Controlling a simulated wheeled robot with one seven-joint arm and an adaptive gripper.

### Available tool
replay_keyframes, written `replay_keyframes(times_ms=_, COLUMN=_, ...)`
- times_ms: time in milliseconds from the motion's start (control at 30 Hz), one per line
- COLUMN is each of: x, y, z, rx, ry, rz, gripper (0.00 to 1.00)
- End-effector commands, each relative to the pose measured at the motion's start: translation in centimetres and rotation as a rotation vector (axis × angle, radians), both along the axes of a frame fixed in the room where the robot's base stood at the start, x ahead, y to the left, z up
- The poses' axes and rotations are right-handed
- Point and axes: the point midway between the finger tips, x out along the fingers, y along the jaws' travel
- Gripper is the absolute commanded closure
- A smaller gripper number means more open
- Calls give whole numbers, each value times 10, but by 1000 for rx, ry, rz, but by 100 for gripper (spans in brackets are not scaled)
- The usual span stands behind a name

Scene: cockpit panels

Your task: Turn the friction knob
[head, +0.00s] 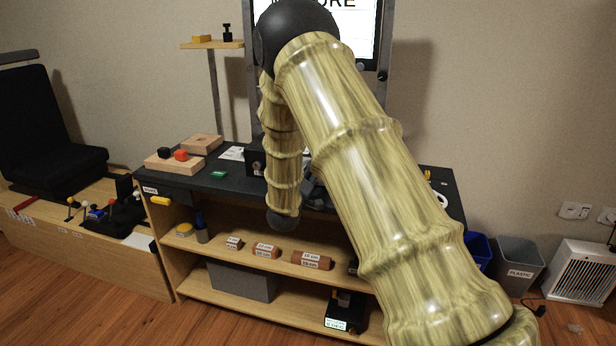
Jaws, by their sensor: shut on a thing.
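I cannot make out the friction knob in the head view. My pale, wood-grained arm crosses the middle of the picture and hides part of the dark bench (225,178). Its forearm hangs down in front of the bench and ends in a dark joint at the bench's front edge. My gripper is not clearly visible. Dark grey parts show just right of the forearm, largely behind my upper arm, and I cannot tell what they are. Whatever lies behind the arm is hidden.
Wooden blocks (174,163) lie on the bench's left. Labelled brown blocks (266,250) and a grey bin (241,281) fill the shelves below. A lever panel (95,215) and black seat (45,130) stand left. Waste bins (517,265) and a white heater (580,268) stand right.

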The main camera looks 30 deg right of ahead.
Motion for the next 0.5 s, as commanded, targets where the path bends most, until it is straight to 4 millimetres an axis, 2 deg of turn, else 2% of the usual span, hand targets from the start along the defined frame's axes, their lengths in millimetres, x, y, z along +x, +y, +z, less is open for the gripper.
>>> replay_keyframes(times_ms=500, x=0, y=1, z=0, rx=243, ry=-282, rz=1, gripper=88)
